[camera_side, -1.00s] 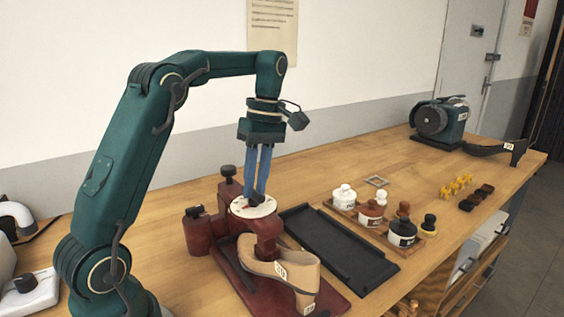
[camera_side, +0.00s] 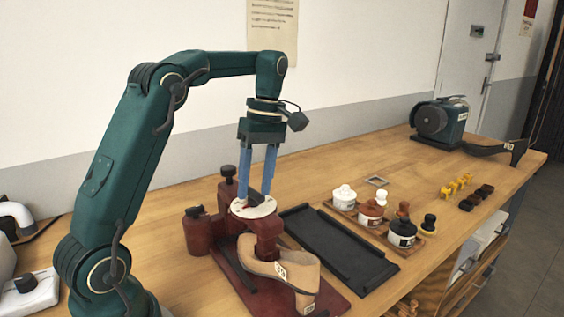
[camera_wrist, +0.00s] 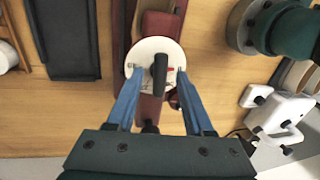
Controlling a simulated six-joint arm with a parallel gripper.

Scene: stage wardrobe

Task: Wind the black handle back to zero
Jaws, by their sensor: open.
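The black handle (camera_wrist: 159,74) lies across a round white dial (camera_wrist: 143,54) with a small red mark beside the handle. The dial (camera_side: 262,210) sits on top of a dark red stand (camera_side: 267,232); the handle is hard to make out in the side view. My gripper (camera_wrist: 156,71) is open, with one blue finger on each side of the handle and gaps between. In the side view my gripper (camera_side: 253,197) points down, its fingertips close to the dial. I cannot tell whether the tips touch the dial.
A tan shoe (camera_side: 296,268) is on the red stand's front. A black tray (camera_side: 340,250) lies just right of it. Several bottles, including a white one (camera_side: 344,197), stand farther right. A green motor machine (camera_side: 438,120) is at the back.

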